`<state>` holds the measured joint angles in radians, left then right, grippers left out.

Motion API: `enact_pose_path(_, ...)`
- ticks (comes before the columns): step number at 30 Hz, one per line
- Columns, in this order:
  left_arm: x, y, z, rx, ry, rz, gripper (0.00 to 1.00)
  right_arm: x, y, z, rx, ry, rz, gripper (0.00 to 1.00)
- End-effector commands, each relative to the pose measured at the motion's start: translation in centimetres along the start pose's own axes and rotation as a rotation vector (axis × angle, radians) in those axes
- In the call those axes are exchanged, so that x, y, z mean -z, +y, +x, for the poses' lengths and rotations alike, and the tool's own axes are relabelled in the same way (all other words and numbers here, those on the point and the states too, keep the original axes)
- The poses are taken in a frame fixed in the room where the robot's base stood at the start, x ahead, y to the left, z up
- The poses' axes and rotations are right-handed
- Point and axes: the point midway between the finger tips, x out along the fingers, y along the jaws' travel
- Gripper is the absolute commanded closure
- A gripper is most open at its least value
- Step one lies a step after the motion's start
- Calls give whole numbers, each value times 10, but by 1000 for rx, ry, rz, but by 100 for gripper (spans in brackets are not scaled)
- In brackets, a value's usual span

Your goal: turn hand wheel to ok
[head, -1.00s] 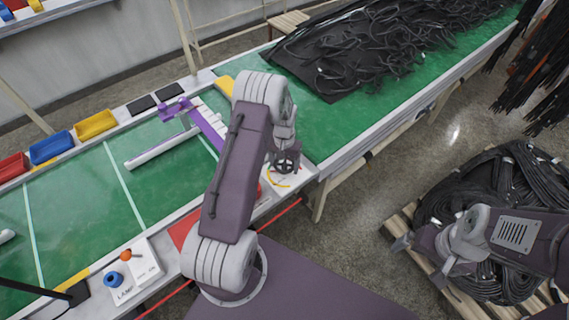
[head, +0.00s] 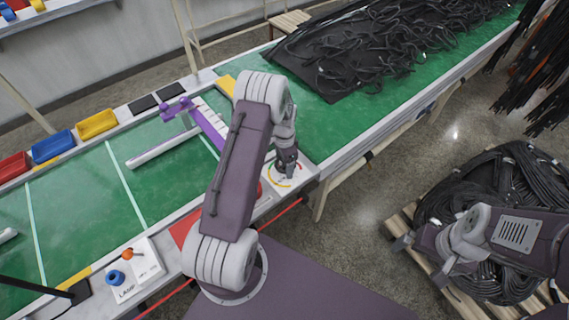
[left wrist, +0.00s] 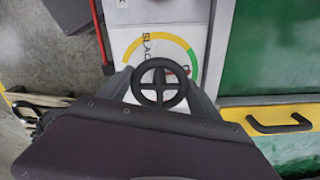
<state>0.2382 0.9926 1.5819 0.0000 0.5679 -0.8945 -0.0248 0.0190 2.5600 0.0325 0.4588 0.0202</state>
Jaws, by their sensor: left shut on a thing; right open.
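The black four-spoked hand wheel (left wrist: 160,86) shows in the left wrist view, between the fingers of my left gripper (left wrist: 162,95). Behind it is a white dial plate (left wrist: 122,40) with a yellow arc, a green part at the right and the word SLACK. The OK mark is mostly hidden by the wheel. In the head view my left gripper (head: 287,170) is down at the dial (head: 272,177), shut on the wheel and hiding most of it. My right gripper (head: 420,262) is open and empty at the right, near the pallet.
A green-topped bench (head: 80,205) runs along the left, with a lamp switch box (head: 140,275) in front. A purple-and-white fixture (head: 205,125) stands behind my left arm. Black hoses (head: 400,45) lie at the back. Coiled hoses (head: 500,180) lie on a pallet (head: 400,222) at right.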

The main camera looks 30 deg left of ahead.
Motion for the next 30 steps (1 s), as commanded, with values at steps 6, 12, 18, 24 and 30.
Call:
enact_pose_path(6,1,-2,-2,5,4,48,68,0,0,-1,0,0,0,0)
enact_pose_path(12,1,-2,-2,5,4,61,68,0,0,-1,0,0,0,0)
enact_pose_path(18,1,-2,-2,5,4,61,68,0,0,-1,0,0,0,0)
enact_pose_path(24,1,-2,-1,5,3,60,5,0,0,-1,0,0,0,0)
enact_pose_path(30,1,-1,-1,2,2,60,5,0,0,0,0,0,0,0)
